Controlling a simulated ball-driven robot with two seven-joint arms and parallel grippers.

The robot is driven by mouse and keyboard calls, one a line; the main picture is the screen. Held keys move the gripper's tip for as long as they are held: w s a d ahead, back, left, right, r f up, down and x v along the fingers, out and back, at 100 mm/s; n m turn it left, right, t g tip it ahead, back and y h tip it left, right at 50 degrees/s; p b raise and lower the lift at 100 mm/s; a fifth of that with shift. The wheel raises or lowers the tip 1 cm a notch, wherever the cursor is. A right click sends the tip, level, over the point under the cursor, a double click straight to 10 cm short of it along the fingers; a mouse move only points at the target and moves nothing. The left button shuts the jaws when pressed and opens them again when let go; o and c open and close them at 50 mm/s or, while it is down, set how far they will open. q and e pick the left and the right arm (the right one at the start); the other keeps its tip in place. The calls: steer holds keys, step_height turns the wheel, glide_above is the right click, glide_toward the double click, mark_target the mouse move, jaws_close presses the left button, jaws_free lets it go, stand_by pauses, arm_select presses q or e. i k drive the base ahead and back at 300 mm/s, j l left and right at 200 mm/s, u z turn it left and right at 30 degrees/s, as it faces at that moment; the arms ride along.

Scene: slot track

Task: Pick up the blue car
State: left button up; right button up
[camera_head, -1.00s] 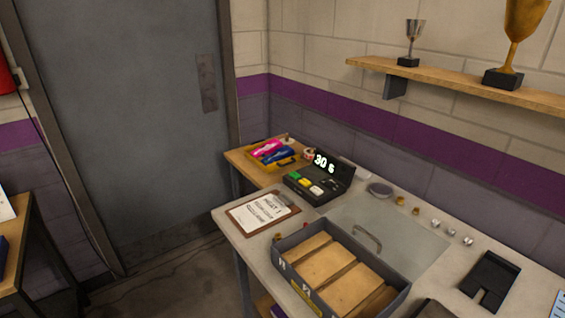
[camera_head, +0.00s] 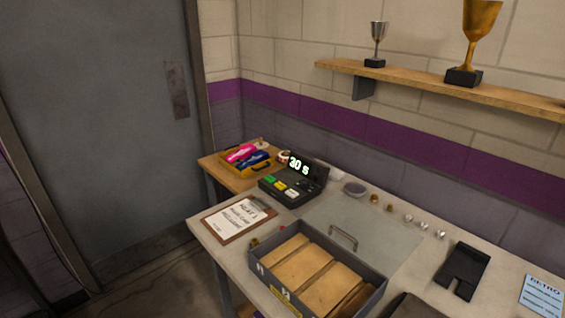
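A blue car (camera_head: 253,161) lies in a yellow tray (camera_head: 262,172) on the small wooden table beyond the long workbench. It is small and far off in this view. A pink car (camera_head: 240,152) lies beside it in the same tray, and a white item shows behind them. Neither of my grippers is in view.
A black timer box (camera_head: 290,183) reading 30 s stands near the tray. A clipboard (camera_head: 240,219), a grey crate (camera_head: 372,285) with cardboard dividers and a black slotted block (camera_head: 466,270) lie on the workbench. A trophy shelf (camera_head: 420,82) hangs above. A grey door (camera_head: 90,120) is at left.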

mark_target(258, 157)
steer(key=i+j+z, duration=0.1)
steer(key=z, duration=0.25)
steer(key=i+j+z, duration=0.1)
steer(key=j+z, duration=0.15)
steer(key=z, duration=0.15)
steer(key=i+j+z, duration=0.1)
steer(key=j+z, duration=0.25)
steer(key=i+j+z, duration=0.1)
steer(key=j+z, duration=0.3)
steer(key=j, duration=0.7)
steer(key=j+z, duration=0.35)
steer(key=j, duration=0.75)
